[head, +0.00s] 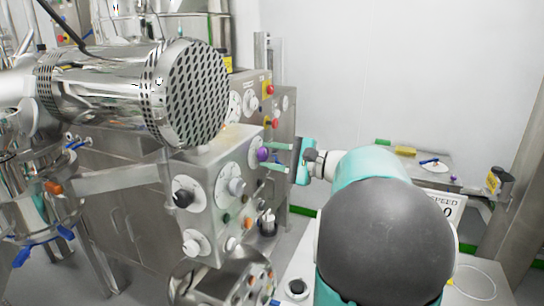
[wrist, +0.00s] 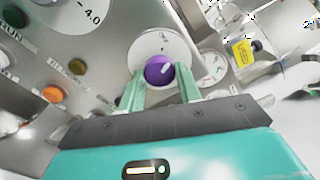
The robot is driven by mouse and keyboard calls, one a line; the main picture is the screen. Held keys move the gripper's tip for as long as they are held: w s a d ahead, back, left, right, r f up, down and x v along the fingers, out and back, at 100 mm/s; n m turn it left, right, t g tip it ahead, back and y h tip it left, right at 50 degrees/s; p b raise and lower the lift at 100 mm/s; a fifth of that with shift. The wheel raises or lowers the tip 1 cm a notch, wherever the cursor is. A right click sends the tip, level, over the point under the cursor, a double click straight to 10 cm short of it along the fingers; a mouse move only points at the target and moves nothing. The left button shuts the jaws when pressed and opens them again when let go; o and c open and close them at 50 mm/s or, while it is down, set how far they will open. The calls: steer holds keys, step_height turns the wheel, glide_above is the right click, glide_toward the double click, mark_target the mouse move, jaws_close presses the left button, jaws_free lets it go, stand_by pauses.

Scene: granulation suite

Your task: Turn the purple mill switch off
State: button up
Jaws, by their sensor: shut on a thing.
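The purple mill switch (head: 263,154) is a round knob on the side of a steel control panel. In the wrist view the purple mill switch (wrist: 159,70) sits on a round white dial plate (wrist: 147,47), with a pale pointer mark on its face aimed to the upper right. My gripper (wrist: 160,79) has its two pale green fingers on either side of the knob, shut on it. In the head view my gripper (head: 277,157) reaches the panel from the right. Any lettering on the dial plate is too small to read.
The steel panel (head: 212,208) carries several other knobs and buttons close by, including an orange button (wrist: 53,95) and a green button (wrist: 14,15). A large perforated steel drum (head: 190,92) overhangs the panel. A small table (head: 423,177) stands at the right.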

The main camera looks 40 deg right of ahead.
steer(key=n, duration=0.4)
steer(key=shift+n, duration=0.4)
stand_by(0.4)
steer(key=o, duration=1)
steer(key=v, duration=1.4)
steer(key=shift+a, duration=0.1)
